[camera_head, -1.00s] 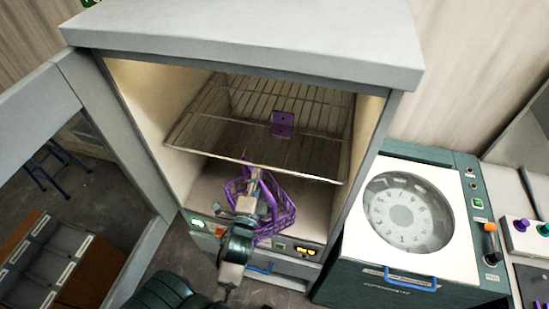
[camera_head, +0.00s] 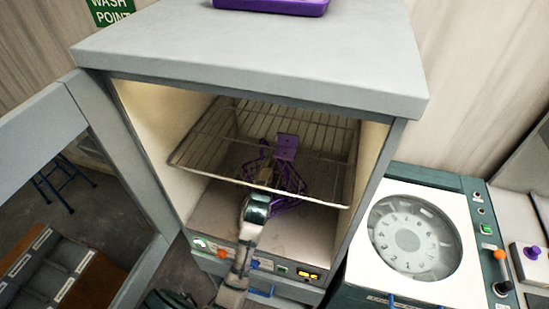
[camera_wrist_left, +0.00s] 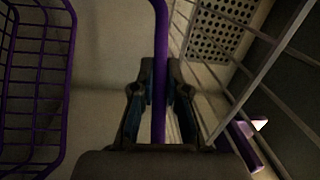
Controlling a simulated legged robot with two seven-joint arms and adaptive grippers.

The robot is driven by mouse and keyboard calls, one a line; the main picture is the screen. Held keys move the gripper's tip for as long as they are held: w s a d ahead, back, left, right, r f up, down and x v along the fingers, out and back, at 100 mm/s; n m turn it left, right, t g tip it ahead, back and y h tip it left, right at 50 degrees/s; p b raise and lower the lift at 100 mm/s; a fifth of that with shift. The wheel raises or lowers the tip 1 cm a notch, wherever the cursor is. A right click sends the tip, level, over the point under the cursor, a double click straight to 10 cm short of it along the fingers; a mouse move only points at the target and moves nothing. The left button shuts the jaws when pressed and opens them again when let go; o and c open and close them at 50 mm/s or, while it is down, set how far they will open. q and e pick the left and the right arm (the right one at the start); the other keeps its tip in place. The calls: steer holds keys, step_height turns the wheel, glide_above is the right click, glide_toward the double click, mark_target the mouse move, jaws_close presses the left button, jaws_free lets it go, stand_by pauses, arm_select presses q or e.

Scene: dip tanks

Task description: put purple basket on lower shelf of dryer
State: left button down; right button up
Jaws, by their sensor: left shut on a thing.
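The dryer (camera_head: 245,73) stands open in the head view, with a wire rack (camera_head: 215,140) across its inside and a bare lower floor (camera_head: 215,214) beneath. The purple basket (camera_head: 287,203) is inside the dryer, partly hidden behind the rack's wires and my arm. It appears to be below the rack; whether it touches the floor I cannot tell. My left gripper (camera_head: 265,178) reaches in through the front. In the left wrist view the left gripper (camera_wrist_left: 160,100) is shut on the basket's upright purple handle (camera_wrist_left: 159,60), with the basket's mesh (camera_wrist_left: 67,100) at left.
A purple bracket (camera_head: 287,146) shows at the rack. The open dryer door (camera_head: 135,255) stands at left. A machine with a round dial window (camera_head: 410,240) is at right. The rack's wires (camera_wrist_left: 270,60) run close to the gripper's right in the wrist view.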

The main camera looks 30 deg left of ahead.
arm_select(q)
steer(key=f, duration=0.1)
steer(key=w+a+f, duration=0.1)
steer(key=f, duration=0.1)
steer(key=shift+w+a+f, duration=0.25)
steer(key=shift+w, duration=0.1)
steer(key=c, duration=1.2)
jaws_free()
steer(key=shift+d+f, duration=0.1)
steer(key=shift+d, duration=0.15)
arm_select(e)
steer(key=shift+s+d, duration=0.1)
steer(key=shift+s, duration=0.1)
arm_select(q)
steer(key=b+v, duration=0.1)
steer(key=v, duration=1.1)
arm_select(e)
steer(key=shift+a+f, duration=0.4)
arm_select(q)
steer(key=shift+a, duration=0.1)
arm_select(e)
steer(key=shift+d, duration=0.1)
